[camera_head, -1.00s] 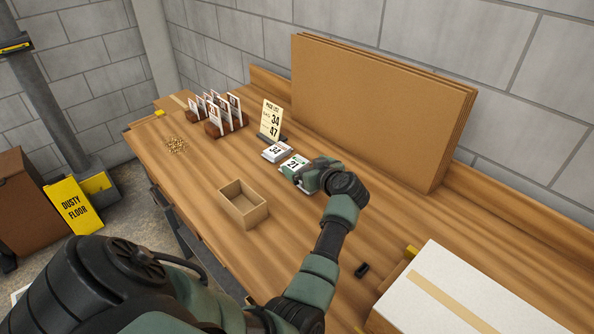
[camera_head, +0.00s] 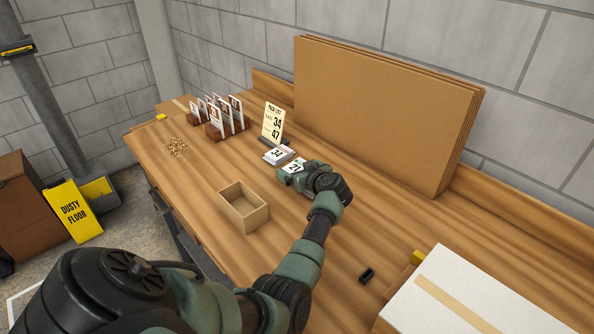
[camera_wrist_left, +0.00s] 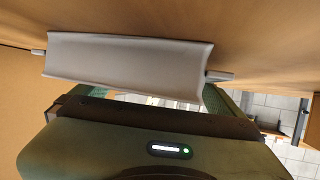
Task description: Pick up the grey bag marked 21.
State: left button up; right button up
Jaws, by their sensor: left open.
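The bag marked 21 (camera_head: 293,166) lies on the workbench, its white label showing in the head view. My left gripper (camera_head: 301,178) is at its near right side and hides part of it. In the left wrist view a grey curved body (camera_wrist_left: 130,57), which appears to be the bag, fills the space in front of my left gripper (camera_wrist_left: 132,66). Small finger parts show at both ends of it. The gripper is open; whether the fingers touch the bag I cannot tell. My right gripper is not in view.
A bag marked 34 (camera_head: 277,155) lies just left of it, by the pick list card (camera_head: 272,122). An open box (camera_head: 244,208) stands nearer. Cardboard sheets (camera_head: 385,110) lean behind. A small black object (camera_head: 367,275) and white-topped box (camera_head: 460,300) are at the right.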

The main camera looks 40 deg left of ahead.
pick_arm(q)
jog(key=c, duration=1.2)
jog(key=shift+o, duration=0.2)
jog(key=shift+r, duration=0.1)
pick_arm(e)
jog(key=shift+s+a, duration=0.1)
